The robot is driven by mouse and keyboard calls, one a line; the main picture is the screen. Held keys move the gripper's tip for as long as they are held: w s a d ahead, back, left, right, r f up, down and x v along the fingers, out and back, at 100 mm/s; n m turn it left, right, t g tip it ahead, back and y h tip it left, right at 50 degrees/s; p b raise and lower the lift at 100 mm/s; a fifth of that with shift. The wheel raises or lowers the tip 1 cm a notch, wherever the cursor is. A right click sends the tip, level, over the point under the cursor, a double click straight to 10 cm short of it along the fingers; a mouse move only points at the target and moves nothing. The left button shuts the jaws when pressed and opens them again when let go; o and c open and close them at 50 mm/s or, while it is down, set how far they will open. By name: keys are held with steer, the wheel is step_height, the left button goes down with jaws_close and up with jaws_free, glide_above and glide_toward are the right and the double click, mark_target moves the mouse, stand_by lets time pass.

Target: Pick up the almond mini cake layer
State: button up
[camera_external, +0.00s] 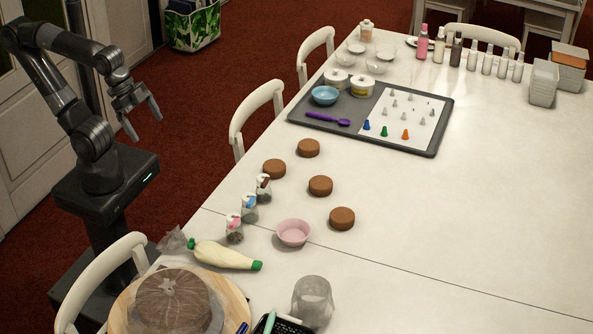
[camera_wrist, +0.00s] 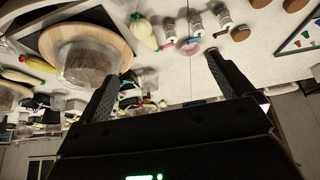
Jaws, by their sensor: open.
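Several small round brown cake layers lie flat on the white table: one at the back (camera_external: 308,147), one at the left (camera_external: 274,168), one in the middle (camera_external: 320,185) and one at the front right (camera_external: 342,218). They look alike, and I cannot tell which is almond. Brown layers also show at the top right of the wrist view, one of them (camera_wrist: 240,33) partly nearer the fingers. My gripper (camera_external: 146,127) is open and empty, raised left of the table, well away from the layers. Its spread fingers (camera_wrist: 168,68) also show in the wrist view.
Table right of the layers is clear.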

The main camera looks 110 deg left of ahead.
steer(key=w+a+r+n+g, duration=0.1)
steer(key=w+a+r, duration=0.15)
steer(key=w, duration=0.45)
steer(key=w+a+r+n, duration=0.1)
steer(key=w+a, duration=0.2)
steer(key=w, duration=0.4)
steer(key=n+g+y, duration=0.1)
steer(key=n+g, duration=0.2)
steer(key=n, duration=0.3)
glide_above(321, 182)
step_height(321, 182, down, 31)
steer(key=shift+s+r, duration=0.1)
steer(key=shift+s, duration=0.05)
step_height(321, 182, down, 5)
steer(key=shift+f, duration=0.15)
steer(key=c, duration=1.1)
